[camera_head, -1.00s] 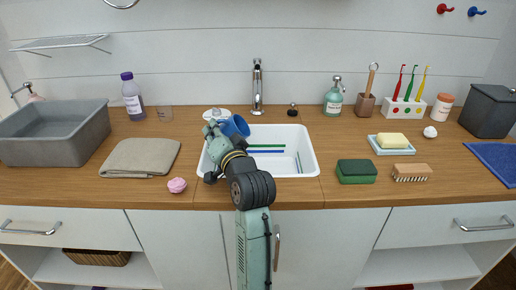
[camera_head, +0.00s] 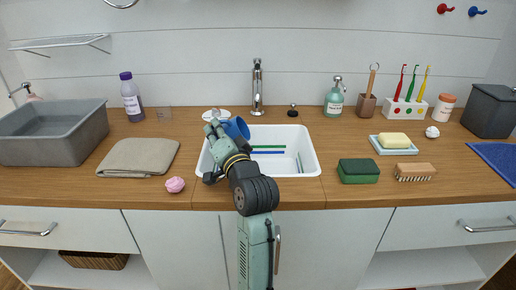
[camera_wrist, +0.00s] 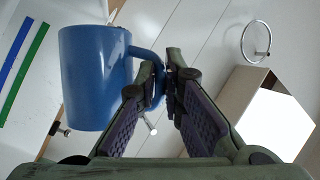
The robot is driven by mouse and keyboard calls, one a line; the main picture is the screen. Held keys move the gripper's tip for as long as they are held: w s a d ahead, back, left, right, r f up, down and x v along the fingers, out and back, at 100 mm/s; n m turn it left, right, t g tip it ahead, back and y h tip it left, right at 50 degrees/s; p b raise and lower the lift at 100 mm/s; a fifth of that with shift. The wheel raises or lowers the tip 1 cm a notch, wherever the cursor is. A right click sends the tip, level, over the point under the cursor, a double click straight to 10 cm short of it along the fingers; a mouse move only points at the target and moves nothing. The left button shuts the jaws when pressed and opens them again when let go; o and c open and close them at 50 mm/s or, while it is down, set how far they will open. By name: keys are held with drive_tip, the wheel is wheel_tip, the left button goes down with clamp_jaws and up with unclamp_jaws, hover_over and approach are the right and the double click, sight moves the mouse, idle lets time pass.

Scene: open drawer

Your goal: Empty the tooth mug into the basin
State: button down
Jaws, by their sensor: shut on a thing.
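The blue tooth mug (camera_head: 238,127) is over the back left part of the white basin (camera_head: 308,165). My gripper (camera_head: 219,127) is at its left in the head view. In the wrist view my gripper (camera_wrist: 168,88) is shut on the handle of the mug (camera_wrist: 95,78). The mug looks tilted in the head view; its inside is not clearly visible. A green stick (camera_head: 268,146) and a blue stick (camera_head: 265,152) lie in the basin, with a thin greyish one (camera_head: 299,162) at its right. The green and blue sticks also show at the left of the wrist view.
The tap (camera_head: 257,88) stands behind the basin. A folded cloth (camera_head: 138,157) and pink item (camera_head: 175,184) lie left; a green sponge (camera_head: 358,171) lies right.

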sight(229, 125)
drive_tip(key=shift+d+m+b, duration=0.15)
drive_tip(key=shift+m+b, duration=0.15)
drive_tip(key=shift+b, duration=0.25)
drive_tip(key=shift+d+r+m+t+b, duration=0.5)
drive_tip(key=shift+m+t+b, duration=0.15)
drive_tip(key=shift+m, duration=0.25)
drive_tip(key=shift+s+d+r+m+t+b, duration=0.1)
drive_tip(key=shift+d+r+m+t+b, duration=0.2)
drive_tip(key=shift+d+m, duration=0.2)
drive_tip(key=shift+d+r+m+t+b, duration=0.15)
drive_tip(key=shift+d+m+t+b, duration=0.1)
drive_tip(key=shift+d+m+b, duration=0.25)
drive_tip(key=shift+s+d+r+m+t+h+p, duration=0.1)
drive_tip(key=shift+d+r+m+t+h+p, duration=0.4)
drive_tip(key=shift+m, duration=0.55)
drive_tip(key=shift+d+r+m+t+h+p, duration=0.15)
drive_tip(key=shift+d+m+t, duration=0.35)
drive_tip(key=shift+d+m, duration=0.5)
idle(0.5)
drive_tip(key=shift+d+r+m+t+h+p, duration=0.3)
drive_tip(key=shift+r+m+p, duration=0.2)
drive_tip(key=shift+m, duration=0.15)
drive_tip(key=shift+d+r+m+t+h+p, duration=0.25)
drive_tip(key=shift+r+m+t+p, duration=0.1)
drive_tip(key=shift+r+m, duration=0.2)
